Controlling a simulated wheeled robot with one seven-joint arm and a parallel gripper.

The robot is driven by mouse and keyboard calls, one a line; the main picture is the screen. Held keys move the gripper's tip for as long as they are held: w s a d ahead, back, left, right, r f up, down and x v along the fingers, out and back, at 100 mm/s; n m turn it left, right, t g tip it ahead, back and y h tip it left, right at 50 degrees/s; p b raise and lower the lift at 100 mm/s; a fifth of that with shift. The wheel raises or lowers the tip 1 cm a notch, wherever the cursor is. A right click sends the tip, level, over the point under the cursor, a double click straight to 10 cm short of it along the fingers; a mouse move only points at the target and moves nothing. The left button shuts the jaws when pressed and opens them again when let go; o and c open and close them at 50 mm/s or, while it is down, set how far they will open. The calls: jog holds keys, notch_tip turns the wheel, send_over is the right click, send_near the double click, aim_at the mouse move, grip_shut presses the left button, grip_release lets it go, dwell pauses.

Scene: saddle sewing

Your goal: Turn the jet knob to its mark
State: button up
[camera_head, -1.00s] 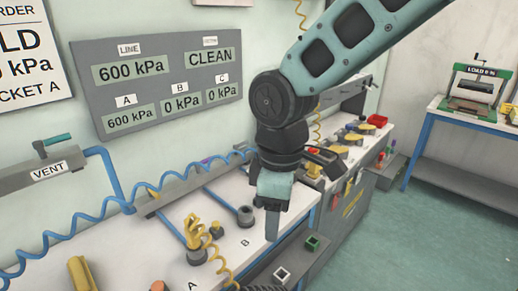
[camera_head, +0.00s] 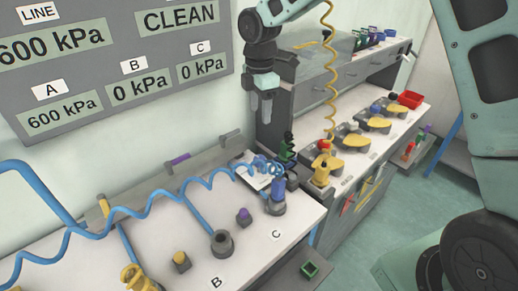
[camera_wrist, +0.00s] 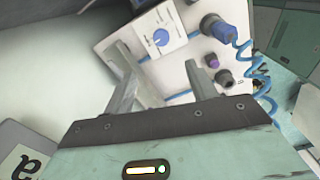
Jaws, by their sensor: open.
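The jet knob appears to be the round blue knob (camera_wrist: 160,37) on a white dial plate (camera_wrist: 176,20) with printed marks, in the wrist view. Its exact pointer angle against the mark is too small to read. In the head view a white plate (camera_head: 258,183) lies at the back right of the bench, partly hidden by blue hose coils; the knob is not clear there. My gripper (camera_head: 262,108) hangs above and behind that plate, pointing down. In the wrist view my gripper (camera_wrist: 155,60) is open and empty, its fingers apart, with the knob beyond the fingertips.
A blue connector (camera_head: 277,196) with coiled hose stands by label C. A grey socket (camera_head: 221,243), purple-capped post (camera_head: 243,216) and yellow-topped post (camera_head: 180,260) stand to the left. The wall display (camera_head: 120,55) is behind. A second bench (camera_head: 385,150) holds yellow parts.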

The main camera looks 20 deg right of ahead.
aim_at(260, 158)
notch_tip(260, 158, down, 17)
jog(key=p, duration=0.3)
jog(key=shift+s+p, duration=0.15)
jog(key=shift+p, duration=0.2)
jog(key=c, duration=1)
